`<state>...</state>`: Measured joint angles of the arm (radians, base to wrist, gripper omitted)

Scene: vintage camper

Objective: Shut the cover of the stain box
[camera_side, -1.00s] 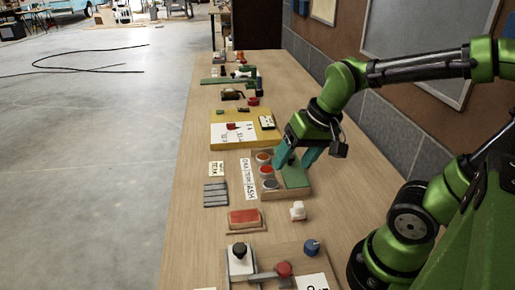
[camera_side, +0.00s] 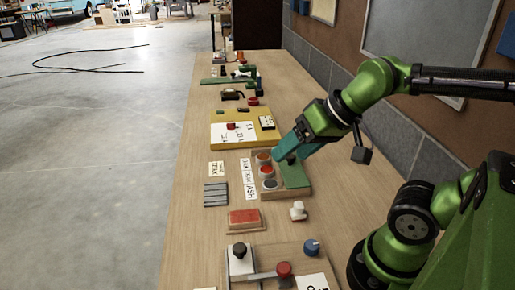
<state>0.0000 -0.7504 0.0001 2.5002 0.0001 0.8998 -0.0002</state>
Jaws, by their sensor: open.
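The stain box (camera_side: 271,198) is a low wooden box on the bench, with three round pots, orange, red and dark grey, in its left side. The three pots (camera_side: 268,171) are uncovered. Its green cover (camera_side: 296,178) lies over the right side of the box, with a dark knob (camera_side: 291,158) near its far end. My gripper (camera_side: 284,153) is tilted down to the left, its teal fingers open around or just above the far end of the cover, close to the knob. Whether the fingers touch the cover or knob cannot be told. The fingers hide the box's far right corner.
A name strip (camera_side: 249,178) lies left of the box, with grey bars (camera_side: 215,194) beyond it. A red pad (camera_side: 244,218) and a white stamp (camera_side: 297,210) stand nearer. A yellow board (camera_side: 222,143) lies behind. The wall is at right.

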